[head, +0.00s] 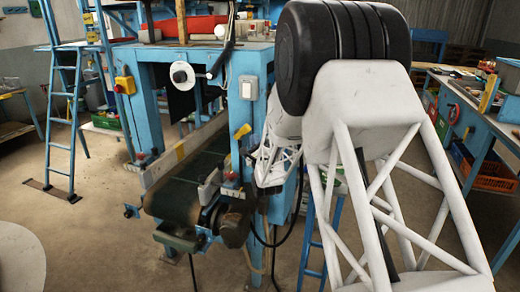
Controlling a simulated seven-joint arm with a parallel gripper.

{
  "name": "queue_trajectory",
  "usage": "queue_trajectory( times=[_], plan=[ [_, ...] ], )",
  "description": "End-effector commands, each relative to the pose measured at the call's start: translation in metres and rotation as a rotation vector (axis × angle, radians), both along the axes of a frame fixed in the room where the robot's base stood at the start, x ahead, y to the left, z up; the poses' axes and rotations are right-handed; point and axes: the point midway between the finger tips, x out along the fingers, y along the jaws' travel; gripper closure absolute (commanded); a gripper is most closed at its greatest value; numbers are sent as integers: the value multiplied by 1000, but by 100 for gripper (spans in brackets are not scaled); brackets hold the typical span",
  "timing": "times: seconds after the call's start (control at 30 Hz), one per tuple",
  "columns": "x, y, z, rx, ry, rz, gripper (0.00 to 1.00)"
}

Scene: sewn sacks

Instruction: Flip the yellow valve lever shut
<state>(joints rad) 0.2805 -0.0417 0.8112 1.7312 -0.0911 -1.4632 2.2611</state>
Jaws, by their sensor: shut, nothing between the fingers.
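The yellow valve lever (243,131) shows small on the blue post of the machine, above the conveyor. It sits tilted, its upper end to the right. My white arm comes in from the right. Its far end reaches the post just below and to the right of the lever. My gripper (250,155) is small and dark there, shut and empty. It looks close below the lever; I cannot tell whether they touch. The valve body behind the lever is too small to make out.
A grey switch box (249,88) and a round white dial (182,76) are on the machine above the lever. The conveyor belt (175,200) runs below left. Hoses hang under the post.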

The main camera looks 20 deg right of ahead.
Motion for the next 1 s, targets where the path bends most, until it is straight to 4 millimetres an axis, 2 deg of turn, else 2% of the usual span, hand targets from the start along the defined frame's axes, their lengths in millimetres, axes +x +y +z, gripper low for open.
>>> queue_trajectory(
  times=[0.2,1.0],
  plan=[
    [6,6,9,0,-1,0,100],
    [7,7,14,-36,35,0,100]
  ],
)
